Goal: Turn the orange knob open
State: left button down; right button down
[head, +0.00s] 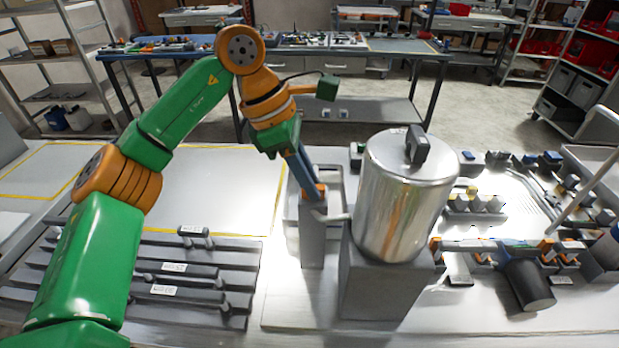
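A shiny metal dispenser (402,198) with a dark handle on its lid stands on a grey block in the middle of the head view. A small orange part (316,191), which looks like the knob, sits at the dispenser's left side, just above its pale spout (332,215). My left gripper (308,180) reaches down from above with its blue fingers at the orange part. The fingers overlap the orange part in the picture. I cannot tell whether they touch it or are closed around it. My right gripper does not show.
A grey stand (312,238) is below the spout. A dark cup (528,284) is on the right, among blue and orange parts. A grey slotted rack (140,282) lies at the front left. The pale tabletop (210,190) behind it is mostly clear.

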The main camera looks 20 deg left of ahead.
pick_arm(q)
jog(key=shift+f+n, duration=0.1)
jog(key=shift+n, duration=0.2)
jog(key=n+t+b, duration=0.1)
jog(key=n+b, duration=0.1)
jog(key=n, duration=0.1)
jog(key=shift+s+n+t+y, duration=0.1)
jog(key=shift+n+t+y, duration=0.2)
jog(key=shift+y, duration=0.1)
jog(key=n+b, duration=0.1)
jog(key=n, duration=0.1)
jog(key=n+t+y+b, duration=0.1)
jog(key=n, duration=0.2)
jog(key=shift+s+d+y+b, duration=0.1)
jog(key=shift+d+y+b, duration=0.1)
jog(key=shift+y+b, duration=0.1)
jog(key=n+y, duration=0.1)
jog(key=n, duration=0.1)
jog(key=n+b, duration=0.1)
jog(key=n, duration=0.1)
jog(key=shift+d+n+t+y, duration=0.1)
jog(key=shift+n+t+y, duration=0.3)
jog(key=shift+d+n+y, duration=0.1)
jog(key=shift+n+y, duration=0.6)
jog(key=shift+n, duration=1.2)
jog(key=c, duration=0.8)
grip_release()
